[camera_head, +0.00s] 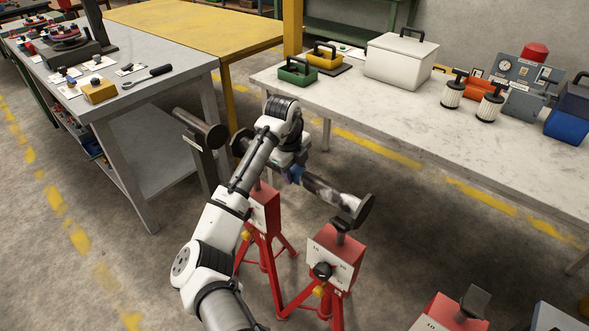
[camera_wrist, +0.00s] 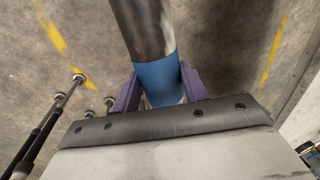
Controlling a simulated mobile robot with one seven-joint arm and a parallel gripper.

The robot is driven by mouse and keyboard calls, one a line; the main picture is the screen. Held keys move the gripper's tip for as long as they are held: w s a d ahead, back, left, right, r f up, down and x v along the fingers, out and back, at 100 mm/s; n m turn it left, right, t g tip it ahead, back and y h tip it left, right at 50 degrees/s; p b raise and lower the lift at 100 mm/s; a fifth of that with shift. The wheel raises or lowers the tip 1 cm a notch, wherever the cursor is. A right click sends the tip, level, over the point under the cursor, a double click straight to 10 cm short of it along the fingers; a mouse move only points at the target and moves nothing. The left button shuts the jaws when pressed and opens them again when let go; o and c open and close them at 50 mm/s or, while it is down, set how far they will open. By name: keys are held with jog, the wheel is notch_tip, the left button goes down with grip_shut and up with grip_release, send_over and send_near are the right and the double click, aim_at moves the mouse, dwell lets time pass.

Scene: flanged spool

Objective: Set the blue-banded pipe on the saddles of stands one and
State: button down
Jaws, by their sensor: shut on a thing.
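The blue-banded pipe (camera_head: 322,188) is dark and worn, with a round flange at each end. It slants down to the right in the head view. Its blue band (camera_wrist: 157,78) sits between the purple fingers of my gripper (camera_wrist: 160,92), which is shut on it. In the head view my gripper (camera_head: 291,168) is over the pipe's middle and partly hides it. A red stand (camera_head: 264,208) is below the pipe's left part, its saddle hidden by my arm. Another red stand (camera_head: 336,258) is below the right end. I cannot tell whether the pipe touches either saddle.
A third red stand (camera_head: 450,312) is at the bottom right. A grey post with a flanged stub (camera_head: 203,131) stands left of the pipe. A grey workbench (camera_head: 150,70) is at left, and a long white table (camera_head: 420,110) with boxes and tools is behind.

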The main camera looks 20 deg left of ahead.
aim_at(294, 180)
jog(key=shift+f+b, duration=0.95)
jog(key=shift+f, duration=0.8)
jog(key=c, duration=0.8)
grip_release()
jog(key=shift+o, duration=0.5)
jog(key=shift+f, duration=0.2)
notch_tip(294, 180, up, 14)
jog(key=s+a+b, duration=0.1)
jog(key=s, duration=0.1)
jog(key=shift+s, duration=0.3)
jog(key=shift+f, duration=0.1)
